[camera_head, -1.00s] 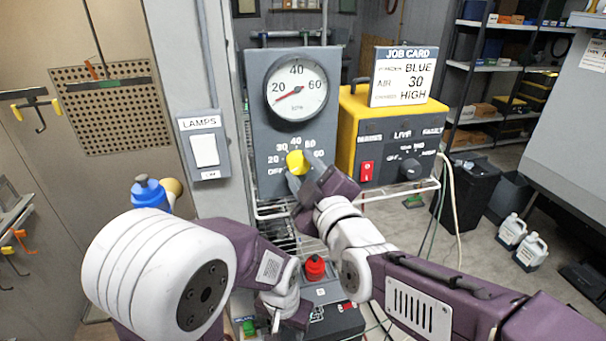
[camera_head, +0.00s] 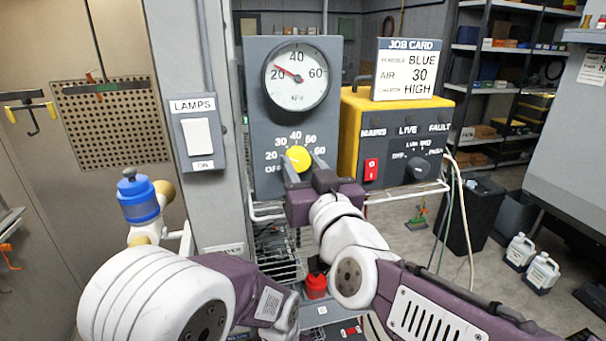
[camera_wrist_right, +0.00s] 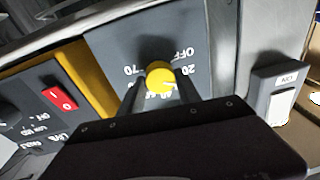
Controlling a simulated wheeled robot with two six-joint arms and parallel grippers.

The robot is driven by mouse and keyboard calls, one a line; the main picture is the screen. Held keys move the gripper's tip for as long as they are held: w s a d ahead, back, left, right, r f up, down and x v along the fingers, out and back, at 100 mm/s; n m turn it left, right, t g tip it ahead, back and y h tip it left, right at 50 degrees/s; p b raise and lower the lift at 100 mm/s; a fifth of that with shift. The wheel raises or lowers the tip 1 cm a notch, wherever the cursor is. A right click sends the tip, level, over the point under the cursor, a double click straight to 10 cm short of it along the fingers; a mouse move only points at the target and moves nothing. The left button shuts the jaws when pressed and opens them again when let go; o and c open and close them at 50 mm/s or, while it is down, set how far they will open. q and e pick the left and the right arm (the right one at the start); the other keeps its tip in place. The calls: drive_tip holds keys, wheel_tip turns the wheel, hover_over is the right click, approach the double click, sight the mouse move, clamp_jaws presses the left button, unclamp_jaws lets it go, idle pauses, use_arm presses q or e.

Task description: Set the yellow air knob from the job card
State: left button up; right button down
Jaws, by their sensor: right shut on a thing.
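The yellow air knob (camera_head: 298,158) sits on the grey gauge panel (camera_head: 258,115), inside a printed scale with 20, 30, 40 and 60 legible. My right gripper (camera_head: 304,168) is shut on the knob from below and in front. In the right wrist view the yellow knob (camera_wrist_right: 160,76) lies between the two dark fingers; its pointer setting is hard to read. The round gauge (camera_head: 296,78) has its red needle up and left, between 20 and 40. The job card (camera_head: 405,69) reads BLUE, AIR 30, HIGH. My left arm is low at left, its fingers hidden.
The yellow box (camera_head: 350,125), right of the panel, has a red switch (camera_head: 371,169) and black dial (camera_head: 417,168). A lamps switch (camera_head: 198,136) is on the left post. A red knob (camera_head: 316,285) is below.

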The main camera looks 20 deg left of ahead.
drive_tip(key=shift+m+t+b, duration=0.3)
drive_tip(key=shift+m+b, duration=0.2)
drive_tip(key=shift+m, duration=1.6)
drive_tip(key=c, duration=0.8)
unclamp_jaws()
drive_tip(key=shift+c, duration=0.2)
drive_tip(key=v, duration=0.9)
drive_tip(key=shift+b, duration=0.4)
drive_tip(key=shift+a+r, duration=0.1)
